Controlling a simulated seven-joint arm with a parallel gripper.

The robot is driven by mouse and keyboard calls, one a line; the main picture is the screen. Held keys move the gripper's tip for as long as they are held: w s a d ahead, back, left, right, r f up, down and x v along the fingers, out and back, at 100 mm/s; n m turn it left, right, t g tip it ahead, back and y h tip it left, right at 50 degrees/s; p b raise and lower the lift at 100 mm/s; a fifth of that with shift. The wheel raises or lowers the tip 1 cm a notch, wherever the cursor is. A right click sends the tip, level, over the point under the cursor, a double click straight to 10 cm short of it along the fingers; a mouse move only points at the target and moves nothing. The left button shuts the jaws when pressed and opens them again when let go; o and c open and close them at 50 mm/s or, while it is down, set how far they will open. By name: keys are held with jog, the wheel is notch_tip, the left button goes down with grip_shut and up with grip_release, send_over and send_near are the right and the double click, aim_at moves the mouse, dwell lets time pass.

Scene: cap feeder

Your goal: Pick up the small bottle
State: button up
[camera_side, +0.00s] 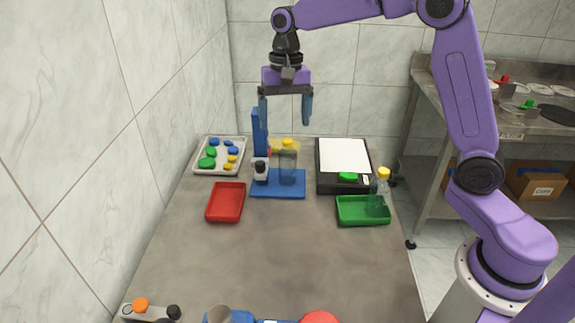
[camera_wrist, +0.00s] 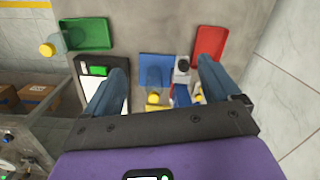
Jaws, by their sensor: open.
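I cannot tell which is smaller. My gripper (camera_side: 285,112) is open, pointing down and empty, above the bottle on the blue plate. It shows in the wrist view (camera_wrist: 164,72) too.
The blue post (camera_side: 259,135) stands close to my left finger, with a small camera-like device (camera_side: 260,169) beside it. A red tray (camera_side: 226,203), a green tray (camera_side: 352,211), a tray of coloured caps (camera_side: 196,166) and a black-framed white panel (camera_side: 344,152) surround the fixture. The table's middle is clear.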

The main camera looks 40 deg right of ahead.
jog(key=w+d+f+m, duration=0.1)
jog(key=w+d+m, duration=0.45)
jog(key=w, duration=0.25)
jog(key=m, duration=0.5)
send_near(288, 140)
jog(key=shift+n+y, duration=0.25)
jog(key=shift+y, duration=0.15)
notch_tip(288, 140, down, 7)
jog(key=shift+w+a+r, duration=0.1)
jog(key=shift+r, duration=0.1)
jog(key=shift+s+a+f, duration=0.15)
jog(key=shift+a+f, duration=0.05)
jog(key=shift+f, duration=1.25)
jog(key=shift+s+a+f, duration=0.15)
jog(key=shift+f, duration=1.3)
grip_shut()
jog(key=shift+r, duration=0.1)
